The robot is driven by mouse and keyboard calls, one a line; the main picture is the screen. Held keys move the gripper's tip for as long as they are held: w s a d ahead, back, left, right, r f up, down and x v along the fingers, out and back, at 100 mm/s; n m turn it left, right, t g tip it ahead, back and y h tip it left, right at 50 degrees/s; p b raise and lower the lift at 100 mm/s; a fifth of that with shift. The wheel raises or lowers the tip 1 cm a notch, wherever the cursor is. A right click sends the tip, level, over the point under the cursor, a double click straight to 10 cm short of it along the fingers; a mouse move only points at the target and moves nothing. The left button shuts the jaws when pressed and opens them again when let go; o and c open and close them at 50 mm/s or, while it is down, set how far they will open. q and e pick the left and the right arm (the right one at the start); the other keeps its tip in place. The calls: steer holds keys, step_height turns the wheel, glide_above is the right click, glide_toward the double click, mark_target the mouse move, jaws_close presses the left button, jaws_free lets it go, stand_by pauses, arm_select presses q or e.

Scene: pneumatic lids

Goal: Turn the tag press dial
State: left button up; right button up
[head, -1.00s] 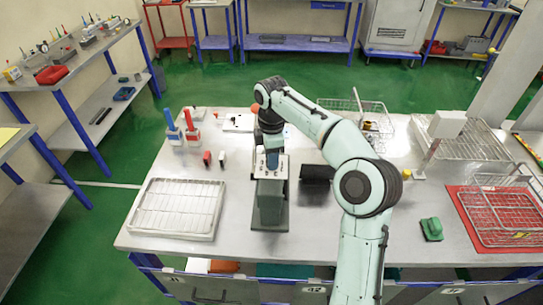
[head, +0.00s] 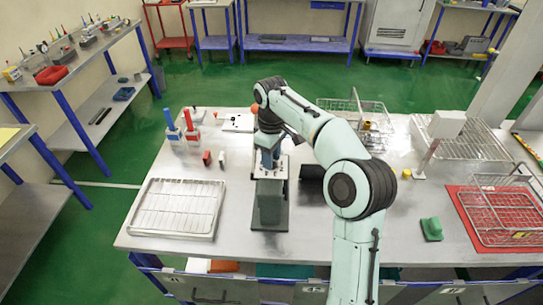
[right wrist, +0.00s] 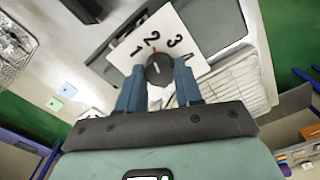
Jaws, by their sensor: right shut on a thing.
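The tag press (head: 270,205) is a grey-green block standing on the table, with a light top plate. In the right wrist view its white plate (right wrist: 187,30) bears the numbers 1, 2 and 3 around a round black dial (right wrist: 160,69). A small red mark shows at the dial's edge, on the side of the 2. My right gripper (head: 268,163) is over the top of the press. In the right wrist view the blue fingers of my right gripper (right wrist: 160,80) are shut on the dial, one on each side. My left gripper is not in view.
A white slotted tray (head: 137,218) lies left of the press. A black block (head: 312,172) stands close on its right. A green object (head: 432,229) and a wire basket on a red mat (head: 460,203) are at right.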

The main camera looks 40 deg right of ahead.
steer(key=m, duration=0.4)
steer(key=shift+m, duration=0.3)
steer(key=m, duration=0.4)
steer(key=shift+r+m, duration=0.1)
steer(key=shift+m, duration=0.2)
steer(key=o, duration=1)
steer(key=shift+o, duration=0.2)
